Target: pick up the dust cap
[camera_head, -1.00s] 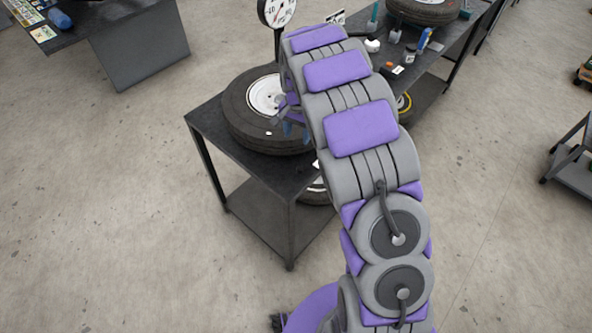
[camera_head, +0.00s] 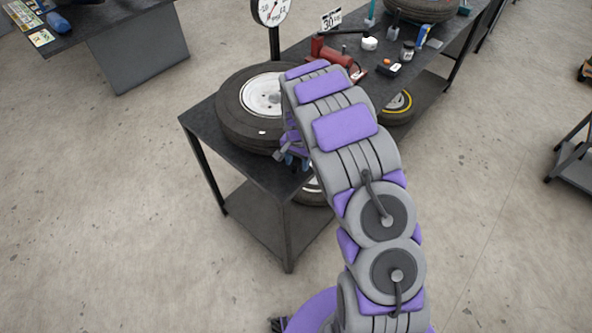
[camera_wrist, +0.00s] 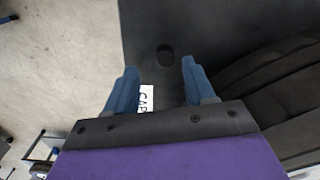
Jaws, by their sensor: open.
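A small dark round cap (camera_wrist: 165,55), seemingly the dust cap, sits on the black table top in the wrist view. It lies just beyond and between the fingertips of my gripper (camera_wrist: 159,65), untouched. A white label reading "CAP" (camera_wrist: 146,98) lies nearer, between the blue fingers. My gripper is open and empty, pointing down over the table. In the head view my gripper (camera_head: 291,158) is beside the tire near the table's front edge, partly hidden by my arm. The cap cannot be made out there.
A large tire (camera_head: 232,112) lies flat on the table; its dark side is close right of my fingers in the wrist view. A dial gauge (camera_head: 271,10), a red tool (camera_head: 325,53) and small bottles stand behind. The table edge drops to floor on the left.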

